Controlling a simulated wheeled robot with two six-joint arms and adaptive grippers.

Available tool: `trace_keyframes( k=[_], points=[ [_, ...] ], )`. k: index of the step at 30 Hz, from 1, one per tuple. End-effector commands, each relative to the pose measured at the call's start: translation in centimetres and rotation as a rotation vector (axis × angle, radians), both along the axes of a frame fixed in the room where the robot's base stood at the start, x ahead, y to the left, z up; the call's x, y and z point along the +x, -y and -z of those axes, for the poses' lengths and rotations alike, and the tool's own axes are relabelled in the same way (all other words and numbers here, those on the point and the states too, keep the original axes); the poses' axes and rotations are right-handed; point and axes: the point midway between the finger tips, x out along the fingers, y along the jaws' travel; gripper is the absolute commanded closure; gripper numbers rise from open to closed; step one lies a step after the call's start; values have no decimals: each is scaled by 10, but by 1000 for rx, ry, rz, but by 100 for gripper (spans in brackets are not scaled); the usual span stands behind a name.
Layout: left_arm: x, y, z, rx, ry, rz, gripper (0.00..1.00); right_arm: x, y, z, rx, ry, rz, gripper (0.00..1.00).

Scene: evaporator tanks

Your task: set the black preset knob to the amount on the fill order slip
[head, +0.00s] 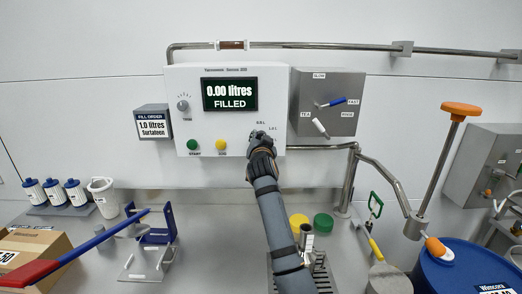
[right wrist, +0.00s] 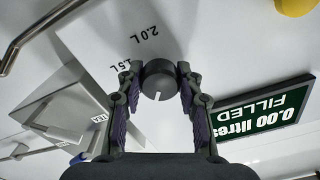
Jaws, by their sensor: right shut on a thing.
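The fill order slip (head: 153,126) on the grey box at the panel's left reads 1.0 litres. The white panel (head: 215,125) has a display (head: 230,94) reading 0.00 litres FILLED. My right gripper (head: 262,142) is at the panel's lower right and hides most of the preset knob in the head view. In the right wrist view, the black knob (right wrist: 159,82) sits between the fingertips of my right gripper (right wrist: 158,78), shut on it. My left gripper is out of view.
A green START button (head: 193,145), a yellow button (head: 221,146) and a trim knob (head: 183,105) are on the panel. A grey valve box (head: 328,98) with two levers stands close at right. Below are a blue stand (head: 155,236), a drain grate and loose lids.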

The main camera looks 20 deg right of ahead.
Motion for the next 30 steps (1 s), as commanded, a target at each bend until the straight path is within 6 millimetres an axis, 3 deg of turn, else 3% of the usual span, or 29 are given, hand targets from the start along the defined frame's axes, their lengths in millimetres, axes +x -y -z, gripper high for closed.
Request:
trace_keyframes(
  k=[3,12,30],
  points=[
    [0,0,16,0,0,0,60,0,0,4,92,29,0,96],
    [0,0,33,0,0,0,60,0,0,2,280,80,0,96],
    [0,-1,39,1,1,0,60,0,0,-1,381,109,0,96]
  ],
)
